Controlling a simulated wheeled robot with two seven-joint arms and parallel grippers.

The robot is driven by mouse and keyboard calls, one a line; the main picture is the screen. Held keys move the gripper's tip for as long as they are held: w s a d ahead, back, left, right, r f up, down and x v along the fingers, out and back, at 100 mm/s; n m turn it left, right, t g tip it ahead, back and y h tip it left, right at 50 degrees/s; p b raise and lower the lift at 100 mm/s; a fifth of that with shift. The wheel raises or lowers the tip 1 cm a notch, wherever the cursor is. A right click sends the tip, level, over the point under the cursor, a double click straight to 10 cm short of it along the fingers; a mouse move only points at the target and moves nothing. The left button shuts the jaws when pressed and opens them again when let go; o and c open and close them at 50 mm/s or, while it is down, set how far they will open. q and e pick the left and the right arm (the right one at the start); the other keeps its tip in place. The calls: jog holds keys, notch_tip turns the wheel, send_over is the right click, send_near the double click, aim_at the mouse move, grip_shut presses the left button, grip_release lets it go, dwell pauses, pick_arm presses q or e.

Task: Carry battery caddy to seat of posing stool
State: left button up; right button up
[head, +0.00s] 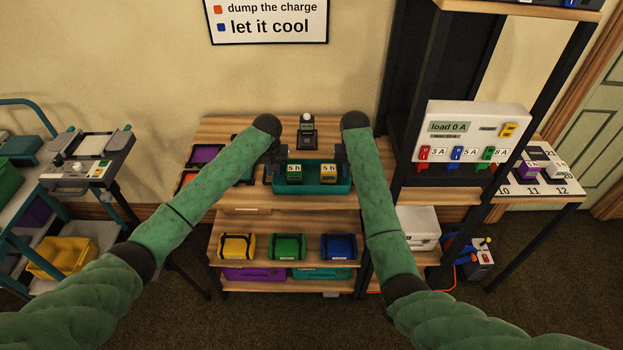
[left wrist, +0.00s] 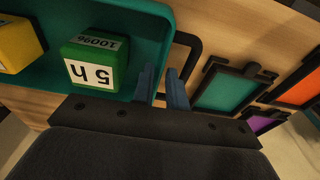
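The teal battery caddy (head: 312,190) stands on the wooden bench in the head view, holding a green block and a yellow block, each marked 5 h. In the left wrist view its teal floor (left wrist: 135,22) and black end handle (left wrist: 196,45) show. My left gripper (head: 274,166) is at the caddy's left end; in the left wrist view its two fingers (left wrist: 164,84) stand apart near the rim and handle, apparently not clamped. My right gripper (head: 341,160) is at the caddy's right end, its fingers too small and dark to read. I cannot make out a posing stool.
Coloured trays (head: 204,154) lie left of the caddy and a small dark device (head: 307,135) stands behind it. A load panel (head: 472,138) is on the rack at right. A trolley (head: 20,215) and a device on a stand (head: 90,160) are at left. Carpet is open in front.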

pick_arm(q)
jog(key=shift+w+f, duration=0.1)
jog(key=shift+f, duration=0.7)
pick_arm(e)
jog(key=shift+f, duration=0.75)
pick_arm(q)
grip_shut()
pick_arm(e)
grip_shut()
pick_arm(q)
jog(key=shift+r, duration=0.2)
pick_arm(e)
jog(key=shift+r, duration=0.2)
